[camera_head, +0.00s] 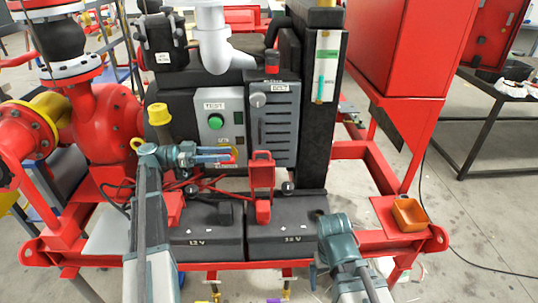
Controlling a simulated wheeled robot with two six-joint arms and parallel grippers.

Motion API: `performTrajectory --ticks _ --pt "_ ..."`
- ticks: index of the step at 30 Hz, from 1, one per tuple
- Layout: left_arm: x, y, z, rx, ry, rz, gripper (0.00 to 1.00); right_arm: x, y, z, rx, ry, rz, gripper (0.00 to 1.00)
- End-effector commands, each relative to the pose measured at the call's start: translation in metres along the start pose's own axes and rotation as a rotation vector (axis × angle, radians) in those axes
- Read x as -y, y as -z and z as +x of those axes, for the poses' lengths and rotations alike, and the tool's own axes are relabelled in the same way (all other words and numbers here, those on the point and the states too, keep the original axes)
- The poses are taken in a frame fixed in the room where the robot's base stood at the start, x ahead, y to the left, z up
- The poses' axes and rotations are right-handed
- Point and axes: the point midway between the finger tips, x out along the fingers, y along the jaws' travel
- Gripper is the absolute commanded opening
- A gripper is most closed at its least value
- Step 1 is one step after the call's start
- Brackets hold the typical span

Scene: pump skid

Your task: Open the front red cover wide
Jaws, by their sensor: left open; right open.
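A small red cover (262,176) stands raised above the right-hand black battery, which is marked 3.6 V or similar (285,240). A red piece (263,212) sits below it on the battery top. A second red cover (173,210) is on the left battery, marked 1.2 V or similar (205,243). I cannot tell which one counts as the front cover. My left gripper (228,156) is open and empty, left of the raised cover and apart from it, in front of the control panel. My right gripper (322,222) is open near the right battery's right edge; its fingertips are hard to see.
A grey panel (222,106) with a green button stands behind the batteries. Red pipework (105,125) crowds the left. A black post (313,135) rises at the right. Thin red cables run above the batteries.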

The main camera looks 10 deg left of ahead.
Motion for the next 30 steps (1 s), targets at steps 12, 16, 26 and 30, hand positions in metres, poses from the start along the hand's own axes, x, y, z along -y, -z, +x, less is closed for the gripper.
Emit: performTrajectory --ticks 12,16,26,30 --pt "-0.002 0.0 0.065 0.003 -0.005 -0.003 0.43 0.0 0.0 -0.001 0.0 0.0 0.0 0.97" --pt "-0.002 -0.001 0.09 0.003 -0.004 -0.003 0.43 0.0 0.0 -0.001 0.0 0.0 0.0 0.97" --pt "-0.001 -0.001 0.132 0.003 -0.002 -0.004 0.43 0.0 0.0 -0.001 0.0 0.0 0.0 0.97" --pt "-0.001 -0.001 0.138 0.003 -0.001 -0.004 0.43 0.0 0.0 -0.001 0.0 0.0 0.0 0.97"
